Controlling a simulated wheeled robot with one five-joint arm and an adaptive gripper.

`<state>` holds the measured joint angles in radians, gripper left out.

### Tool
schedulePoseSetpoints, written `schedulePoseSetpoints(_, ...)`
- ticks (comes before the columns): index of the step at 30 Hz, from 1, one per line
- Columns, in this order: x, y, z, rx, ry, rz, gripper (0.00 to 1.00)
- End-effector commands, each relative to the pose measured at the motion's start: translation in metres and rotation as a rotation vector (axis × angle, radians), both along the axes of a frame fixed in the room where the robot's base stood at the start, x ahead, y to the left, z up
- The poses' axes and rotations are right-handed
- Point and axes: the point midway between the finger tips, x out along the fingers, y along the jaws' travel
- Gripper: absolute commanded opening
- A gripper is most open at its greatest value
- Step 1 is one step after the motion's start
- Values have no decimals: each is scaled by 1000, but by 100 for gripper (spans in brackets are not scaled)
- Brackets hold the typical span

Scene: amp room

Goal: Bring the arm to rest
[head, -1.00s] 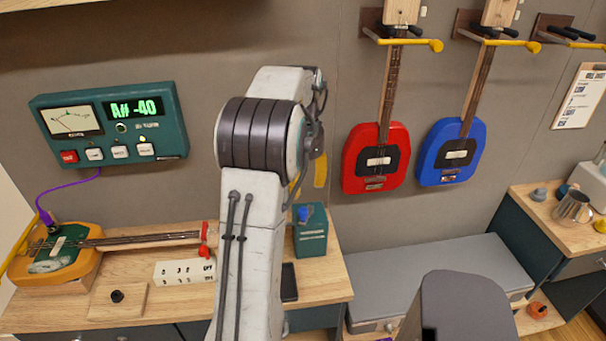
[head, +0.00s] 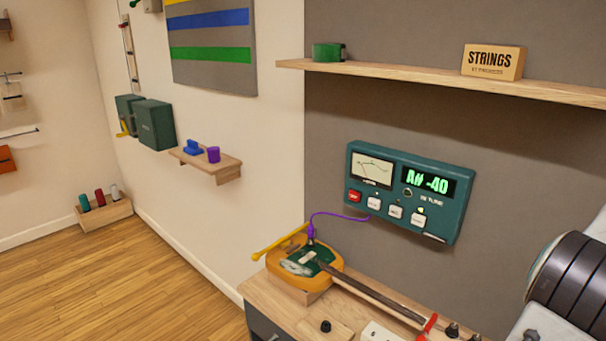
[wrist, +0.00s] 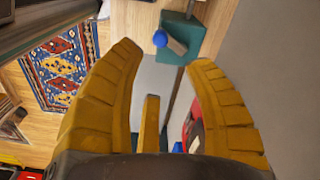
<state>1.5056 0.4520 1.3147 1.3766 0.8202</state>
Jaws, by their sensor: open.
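My gripper (wrist: 165,58) shows in the wrist view with its two ribbed yellow fingers spread wide apart. Nothing is held between them. A teal box with a blue knob (wrist: 160,38) is seen beyond the gap, near the fingertips, apart from them as far as I can tell. In the head view only part of my arm (head: 575,280) shows, a pale link with a dark banded joint at the right edge. The gripper itself is outside the head view.
An orange guitar (head: 295,275) lies on the wooden bench (head: 262,290), below a teal tuner (head: 405,195) on the wall. A shelf (head: 440,82) runs above. Wooden floor (head: 120,285) is open at left. The wrist view shows a patterned rug (wrist: 62,72) and part of a red guitar (wrist: 196,128).

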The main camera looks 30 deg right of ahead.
Motion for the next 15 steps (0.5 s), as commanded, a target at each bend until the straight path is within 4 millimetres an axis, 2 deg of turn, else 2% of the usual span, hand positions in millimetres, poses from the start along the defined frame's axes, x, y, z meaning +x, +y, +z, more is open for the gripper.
schedulePoseSetpoints(7,0,0,0,0,0,6,47)
schedulePoseSetpoints(11,0,-4,0,-18,0,115,47)
schedulePoseSetpoints(15,1,-19,-1,-83,6,276,47)
